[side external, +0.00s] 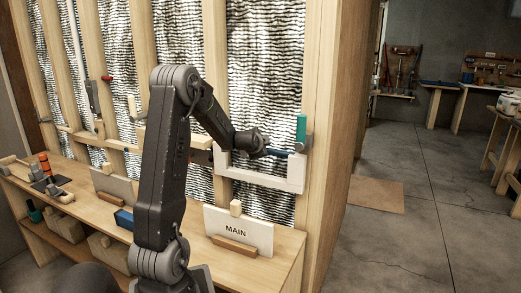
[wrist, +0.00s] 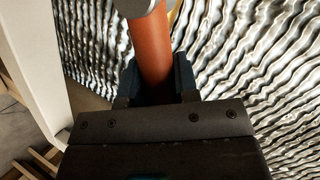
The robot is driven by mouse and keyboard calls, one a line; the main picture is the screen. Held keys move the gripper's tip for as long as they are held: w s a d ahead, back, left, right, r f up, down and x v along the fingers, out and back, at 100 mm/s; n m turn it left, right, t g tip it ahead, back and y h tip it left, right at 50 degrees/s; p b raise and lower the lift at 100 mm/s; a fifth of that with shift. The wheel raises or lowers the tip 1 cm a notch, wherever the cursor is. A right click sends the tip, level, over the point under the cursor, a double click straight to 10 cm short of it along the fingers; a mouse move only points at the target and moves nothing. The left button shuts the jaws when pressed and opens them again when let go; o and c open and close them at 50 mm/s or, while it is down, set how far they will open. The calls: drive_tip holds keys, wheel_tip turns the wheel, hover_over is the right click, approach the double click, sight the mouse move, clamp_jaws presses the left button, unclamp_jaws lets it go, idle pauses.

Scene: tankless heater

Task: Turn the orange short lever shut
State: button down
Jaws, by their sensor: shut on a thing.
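The orange short lever (wrist: 151,48) shows in the wrist view as a round orange bar with a grey end piece (wrist: 138,7) at the top. My gripper (wrist: 156,75) has its two dark jaws on either side of the bar and is shut on it. The bar's lower end is hidden between the jaws and the gripper body. In the side external view, my arm reaches to the white U-shaped bracket (side external: 262,178) on the wooden frame. I cannot make out the orange lever there.
A green handle (side external: 301,128) stands upright on the right stud, close to my wrist. A MAIN sign (side external: 238,231) stands on the wooden bench below. More fittings and tools, including an orange-and-black one (side external: 44,164), are at the left. The floor at right is open.

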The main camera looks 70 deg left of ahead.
drive_tip(key=shift+r+n, duration=0.25)
drive_tip(key=shift+n, duration=0.05)
drive_tip(key=shift+s+a+h, duration=0.1)
drive_tip(key=shift+a+h, duration=0.05)
drive_tip(key=shift+h, duration=0.15)
idle(0.3)
drive_tip(key=c, duration=0.9)
unclamp_jaws()
drive_tip(key=shift+o, duration=0.2)
drive_tip(key=v, duration=1.2)
drive_tip(key=shift+s, duration=0.1)
drive_tip(key=shift+c, duration=0.2)
